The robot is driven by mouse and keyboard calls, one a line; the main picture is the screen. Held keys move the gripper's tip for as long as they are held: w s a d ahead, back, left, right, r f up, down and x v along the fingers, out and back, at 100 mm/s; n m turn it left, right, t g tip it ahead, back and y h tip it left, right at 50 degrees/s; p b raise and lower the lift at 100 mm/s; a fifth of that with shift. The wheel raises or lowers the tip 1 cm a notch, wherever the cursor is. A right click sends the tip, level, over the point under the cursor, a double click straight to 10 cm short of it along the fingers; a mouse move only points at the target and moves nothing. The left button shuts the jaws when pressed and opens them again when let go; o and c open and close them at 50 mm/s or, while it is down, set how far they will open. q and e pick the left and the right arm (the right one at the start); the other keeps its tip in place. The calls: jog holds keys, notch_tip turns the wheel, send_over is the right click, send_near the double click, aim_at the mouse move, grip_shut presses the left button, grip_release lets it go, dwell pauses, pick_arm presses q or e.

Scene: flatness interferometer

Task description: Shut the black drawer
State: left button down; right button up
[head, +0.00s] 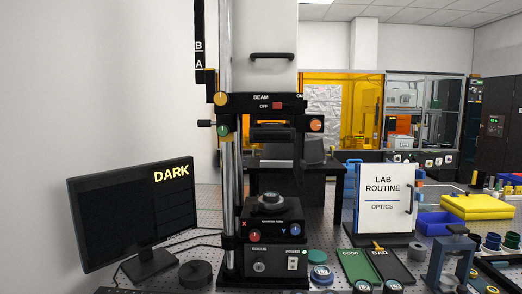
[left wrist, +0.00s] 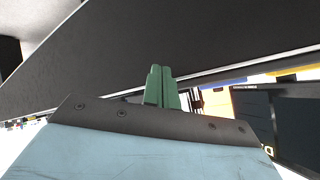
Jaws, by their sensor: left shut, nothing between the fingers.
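The black interferometer stands in the middle of the head view. Under its BEAM panel (head: 262,103) is a black slot-like part (head: 272,136); I cannot tell whether this is the black drawer or how far any drawer stands out. My left gripper (left wrist: 161,72) shows in the left wrist view, with its green fingers together and empty. A large dark surface with a pale edge (left wrist: 150,45) lies beyond the fingertips; I cannot tell what it is or whether they touch it. Neither gripper shows in the head view.
A monitor (head: 133,215) reading DARK stands at the left. A LAB ROUTINE board (head: 384,192), a green GOOD tray (head: 357,267), a dark BAD tray (head: 391,268) and a blue bin (head: 437,224) are at the right. A black round piece (head: 195,273) lies front left.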

pick_arm(q)
jog(key=w+d+r+m+t+h, duration=0.1)
jog(key=d+r+m+t+h, duration=0.3)
jog(key=r, duration=1.2)
jog(key=w+d+r+m+h, duration=0.15)
jog(key=r+m, duration=0.35)
jog(key=r, duration=1.2)
jog(key=s+d+r+m+h, duration=0.25)
jog(key=s+r+m, duration=0.25)
jog(key=r, duration=0.3)
jog(key=s+d+r+m+h, duration=0.25)
jog(key=s+r+m, duration=0.25)
jog(key=r, duration=0.3)
jog(key=p, duration=0.3)
send_near(277, 137)
jog(key=shift+g, duration=0.3)
jog(key=shift+r+x, duration=0.1)
jog(key=shift+x, duration=1.35)
jog(key=shift+r+x, duration=0.15)
jog(key=shift+x, duration=1.35)
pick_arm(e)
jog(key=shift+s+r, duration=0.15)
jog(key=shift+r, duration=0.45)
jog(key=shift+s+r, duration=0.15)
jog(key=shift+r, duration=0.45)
pick_arm(q)
jog(key=shift+a, duration=0.15)
